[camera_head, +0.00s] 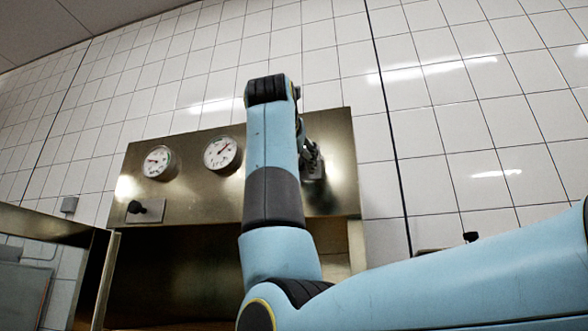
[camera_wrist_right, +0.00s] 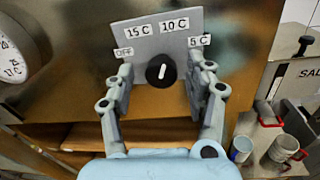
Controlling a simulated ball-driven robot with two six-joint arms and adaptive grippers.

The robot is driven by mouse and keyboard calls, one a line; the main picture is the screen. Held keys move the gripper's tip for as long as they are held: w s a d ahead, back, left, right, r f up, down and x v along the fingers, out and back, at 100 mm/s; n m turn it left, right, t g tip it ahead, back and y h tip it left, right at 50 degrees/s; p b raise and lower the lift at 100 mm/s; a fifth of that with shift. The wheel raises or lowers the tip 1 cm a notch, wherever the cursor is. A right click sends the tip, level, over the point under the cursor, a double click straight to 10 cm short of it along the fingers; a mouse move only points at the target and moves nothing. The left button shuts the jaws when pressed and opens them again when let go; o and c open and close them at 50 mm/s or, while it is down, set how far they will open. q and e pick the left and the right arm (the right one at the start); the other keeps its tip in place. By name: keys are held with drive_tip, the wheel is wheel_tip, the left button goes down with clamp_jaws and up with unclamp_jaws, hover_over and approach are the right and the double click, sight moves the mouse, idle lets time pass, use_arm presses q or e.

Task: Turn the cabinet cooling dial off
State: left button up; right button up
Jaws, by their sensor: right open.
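The cooling dial (camera_wrist_right: 153,76) is a round black knob with a white pointer mark, in the middle of the right wrist view. Its plate (camera_wrist_right: 160,45) carries the labels OFF at the left, then 15 C, 10 C and 5 C at the right. The mark stands nearly upright, around the 15 C and 10 C labels; I cannot tell exactly which it points to. My right gripper (camera_wrist_right: 163,74) is open, with one finger on each side of the dial. In the head view my right gripper (camera_head: 312,160) is partly hidden behind my arm, which covers the dial.
The steel cabinet panel (camera_head: 200,190) carries two round gauges (camera_head: 160,163) (camera_head: 221,153) and a small black knob (camera_head: 135,207). An open compartment lies below. In the right wrist view, metal cups (camera_wrist_right: 279,152) with red handles stand at the lower right, near a labelled box (camera_wrist_right: 300,85).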

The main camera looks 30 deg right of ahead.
drive_tip(key=shift+w+d, duration=0.1)
drive_tip(key=shift+d, duration=0.15)
drive_tip(key=shift+c, duration=0.9)
drive_tip(key=c, duration=0.9)
clamp_jaws()
use_arm(q)
drive_tip(key=shift+s, duration=0.3)
